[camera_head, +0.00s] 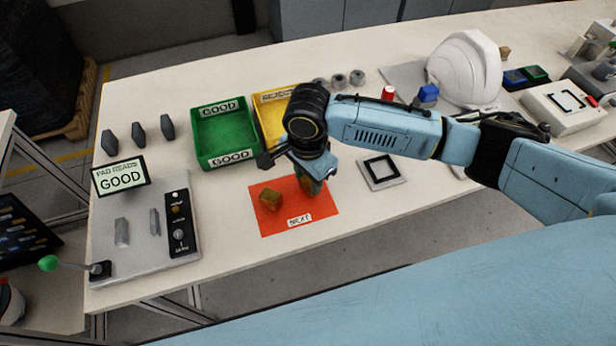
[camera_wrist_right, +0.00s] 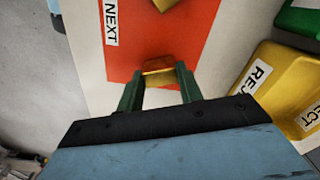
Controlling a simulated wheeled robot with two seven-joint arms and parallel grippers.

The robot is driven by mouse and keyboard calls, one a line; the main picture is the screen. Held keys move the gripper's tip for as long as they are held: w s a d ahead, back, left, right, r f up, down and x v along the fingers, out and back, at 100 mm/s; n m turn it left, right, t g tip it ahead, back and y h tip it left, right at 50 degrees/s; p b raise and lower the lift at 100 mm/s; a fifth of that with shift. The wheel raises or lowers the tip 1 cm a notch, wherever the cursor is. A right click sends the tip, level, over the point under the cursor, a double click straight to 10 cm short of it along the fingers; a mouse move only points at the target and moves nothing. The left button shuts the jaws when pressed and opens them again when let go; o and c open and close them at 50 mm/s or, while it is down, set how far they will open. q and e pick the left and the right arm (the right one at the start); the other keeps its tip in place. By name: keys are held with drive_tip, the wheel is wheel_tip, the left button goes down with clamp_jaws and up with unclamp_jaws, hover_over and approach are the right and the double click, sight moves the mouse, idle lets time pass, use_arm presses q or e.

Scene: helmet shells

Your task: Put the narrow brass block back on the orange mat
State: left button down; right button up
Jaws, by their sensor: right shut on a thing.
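The orange mat (camera_head: 279,225), marked NEXT, lies near the table's front edge. It also shows in the wrist view (camera_wrist_right: 190,40). My right gripper (camera_head: 307,185) points down over the mat's right part. It is shut on a narrow brass block (camera_head: 306,184), which shows between the fingertips in the wrist view (camera_wrist_right: 158,67). I cannot tell whether this block touches the mat. A second brass block (camera_head: 270,200) rests on the mat to the left, apart from the held one. My left gripper is not in view.
A green GOOD bin (camera_head: 198,136) and a yellow REJECT bin (camera_head: 262,126) stand behind the mat. A test pad with a GOOD display (camera_head: 121,177) is at the left. A black-framed square plate (camera_head: 381,172) lies right of the mat. A white helmet shell (camera_head: 465,68) stands farther right.

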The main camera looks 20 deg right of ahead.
sight(308, 181)
drive_tip(key=o, duration=1.2)
drive_tip(key=shift+f, duration=0.1)
wheel_tip(308, 181, up, 12)
drive_tip(key=p, duration=0.3)
